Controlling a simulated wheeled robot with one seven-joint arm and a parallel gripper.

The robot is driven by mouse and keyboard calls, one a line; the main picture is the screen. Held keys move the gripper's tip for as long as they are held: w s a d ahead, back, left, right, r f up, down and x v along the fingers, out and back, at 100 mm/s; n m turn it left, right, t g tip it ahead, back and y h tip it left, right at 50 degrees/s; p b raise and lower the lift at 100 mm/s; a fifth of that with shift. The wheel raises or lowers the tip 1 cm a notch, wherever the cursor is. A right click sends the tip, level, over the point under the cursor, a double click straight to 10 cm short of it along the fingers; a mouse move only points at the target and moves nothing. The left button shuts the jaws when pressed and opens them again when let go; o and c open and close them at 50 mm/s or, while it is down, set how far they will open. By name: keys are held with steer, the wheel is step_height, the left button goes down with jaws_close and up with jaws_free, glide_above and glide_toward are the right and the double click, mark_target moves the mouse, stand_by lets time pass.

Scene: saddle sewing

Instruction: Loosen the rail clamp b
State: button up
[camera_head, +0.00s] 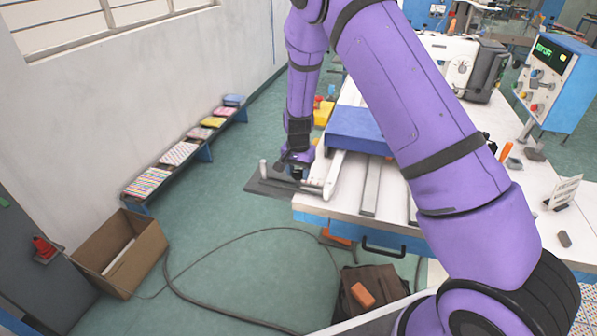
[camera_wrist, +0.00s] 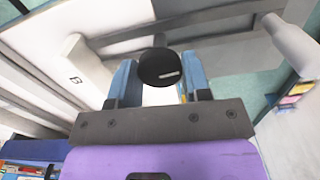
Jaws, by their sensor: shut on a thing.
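My gripper (camera_head: 297,173) points down at the left front corner of the white table. In the wrist view its two blue fingers (camera_wrist: 157,82) stand either side of a round black knob (camera_wrist: 157,66) with a short white mark, and are shut on it. A pale block marked "B" (camera_wrist: 85,70), apparently rail clamp b, lies to the left of the knob. A grey bar (camera_wrist: 200,25) runs past the knob from this block to a round post (camera_wrist: 287,42). In the head view the post (camera_head: 264,168) stands left of my gripper. My gripper hides the knob there.
A blue block (camera_head: 358,129) lies on the table behind the rails (camera_head: 371,188). A control box (camera_head: 553,82) stands at the right. A low bench (camera_head: 205,152) with colored stacks runs along the wall. A cardboard box (camera_head: 120,252) and a cable (camera_head: 225,243) are on the floor.

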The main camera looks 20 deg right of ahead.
steer(key=n, duration=0.9)
steer(key=shift+n, duration=0.3)
steer(key=n, duration=1)
stand_by(0.5)
steer(key=o, duration=0.9)
steer(key=shift+o, duration=0.2)
